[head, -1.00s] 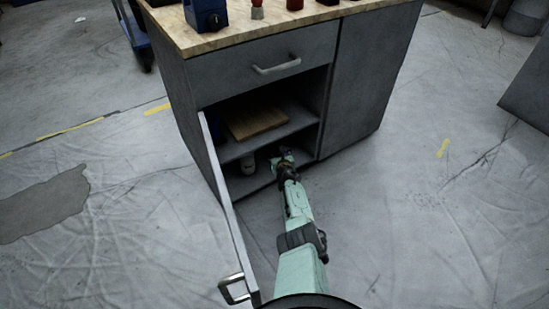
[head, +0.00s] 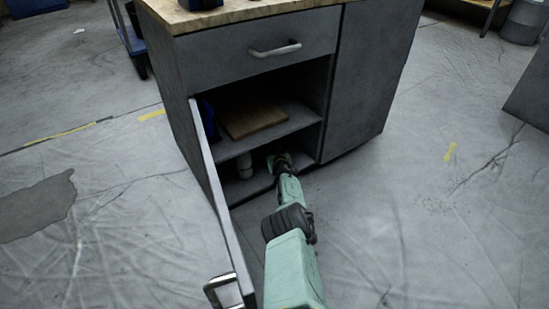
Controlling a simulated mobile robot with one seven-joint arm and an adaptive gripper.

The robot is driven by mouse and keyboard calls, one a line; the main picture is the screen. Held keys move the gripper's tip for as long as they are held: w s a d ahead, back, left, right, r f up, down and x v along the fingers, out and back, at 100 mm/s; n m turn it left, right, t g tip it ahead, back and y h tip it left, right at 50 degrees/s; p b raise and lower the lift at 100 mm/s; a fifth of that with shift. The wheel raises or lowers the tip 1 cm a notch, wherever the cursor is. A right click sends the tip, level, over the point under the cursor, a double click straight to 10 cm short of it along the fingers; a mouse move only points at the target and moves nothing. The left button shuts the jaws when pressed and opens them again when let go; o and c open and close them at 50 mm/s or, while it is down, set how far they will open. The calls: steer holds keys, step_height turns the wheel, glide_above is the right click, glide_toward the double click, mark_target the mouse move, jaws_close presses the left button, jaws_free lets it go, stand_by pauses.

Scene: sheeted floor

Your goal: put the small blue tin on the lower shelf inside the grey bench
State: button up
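The grey bench (head: 362,90) stands with its left door (head: 222,205) swung open towards me. Its lower shelf (head: 250,186) is the bottom of the open compartment. My gripper (head: 277,160) reaches into this lower space, right of a pale cylindrical container (head: 245,166). The gripper's fingers are small, dark and partly hidden by my arm, so I cannot tell whether they hold anything. I cannot make out a small blue tin in the gripper. A blue object (head: 207,118) shows partly behind the door edge on the upper shelf; I cannot tell what it is.
A brown wooden board (head: 252,120) lies on the upper shelf (head: 290,122). A drawer with a handle (head: 275,49) sits above. The open door bounds my arm on the left; floor to the right is clear. A dark blue item (head: 203,3) stands on the worktop.

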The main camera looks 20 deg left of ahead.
steer(key=o, duration=1.5)
steer(key=shift+c, duration=0.2)
steer(key=shift+r, duration=0.2)
steer(key=shift+s+d+r+p, duration=0.2)
steer(key=shift+s+r+p, duration=0.15)
steer(key=shift+p, duration=0.8)
steer(key=p+v, duration=1)
steer(key=p, duration=0.2)
steer(key=shift+d+f+p, duration=0.1)
steer(key=shift+p, duration=0.25)
steer(key=shift+s+d+p, duration=0.2)
steer(key=shift+s+p, duration=0.15)
steer(key=shift+s, duration=0.1)
